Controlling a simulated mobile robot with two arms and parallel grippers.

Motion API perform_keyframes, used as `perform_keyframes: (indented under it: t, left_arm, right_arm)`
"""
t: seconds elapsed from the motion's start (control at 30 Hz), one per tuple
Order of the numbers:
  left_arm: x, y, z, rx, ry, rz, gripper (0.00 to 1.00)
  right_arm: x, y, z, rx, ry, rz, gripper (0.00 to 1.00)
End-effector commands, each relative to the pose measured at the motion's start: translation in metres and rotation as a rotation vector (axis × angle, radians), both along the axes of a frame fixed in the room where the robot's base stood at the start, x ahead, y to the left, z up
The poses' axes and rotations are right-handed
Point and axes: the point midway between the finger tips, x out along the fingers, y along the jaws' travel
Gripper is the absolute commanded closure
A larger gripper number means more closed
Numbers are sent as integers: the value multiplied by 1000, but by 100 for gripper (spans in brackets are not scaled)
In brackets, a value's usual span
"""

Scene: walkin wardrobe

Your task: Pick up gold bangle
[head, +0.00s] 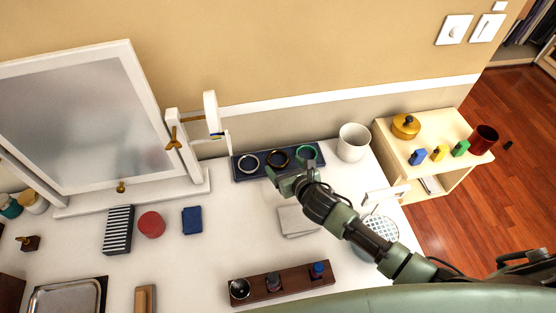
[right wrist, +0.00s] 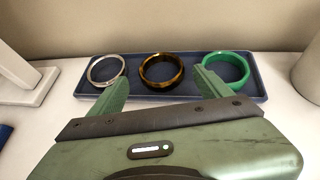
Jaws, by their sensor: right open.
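A blue tray (head: 240,177) at the back of the white table holds three bangles in a row. The middle one (head: 278,151) is gold and dark brown, the only gold-toned bangle; it also shows in the right wrist view (right wrist: 162,83). A silver bangle (right wrist: 105,70) lies to its left and a green bangle (right wrist: 226,82) to its right. My right gripper (right wrist: 157,84) is open and empty at the tray's front edge. Its fingers point at the tray, with the gold bangle ahead between them, apparently not gripped. My left gripper is not in view.
A white cup (head: 353,143) stands right of the tray, and a white mirror stand (head: 205,150) is to its left. A pale flat box (head: 296,221) and a dark wooden holder (head: 255,290) lie in front.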

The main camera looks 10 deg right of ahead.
Motion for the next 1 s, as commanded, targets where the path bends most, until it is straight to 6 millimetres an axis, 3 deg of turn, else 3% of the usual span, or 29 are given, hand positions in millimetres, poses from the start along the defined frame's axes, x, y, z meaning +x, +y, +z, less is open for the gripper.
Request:
perform_keyframes:
  t: [0.3, 0.67, 0.87, 1.0]
  left_arm:
    - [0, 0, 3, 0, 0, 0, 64]
    - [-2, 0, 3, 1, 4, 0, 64]
    - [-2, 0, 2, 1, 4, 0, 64]
    - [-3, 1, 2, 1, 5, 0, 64]
  right_arm:
    - [36, 6, -17, 1, -1, -2, 21]
    - [42, 7, -22, 0, 2, 0, 21]
    - [42, 7, -23, 2, 3, 0, 72]
    - [41, 7, -23, 2, 3, 0, 73]
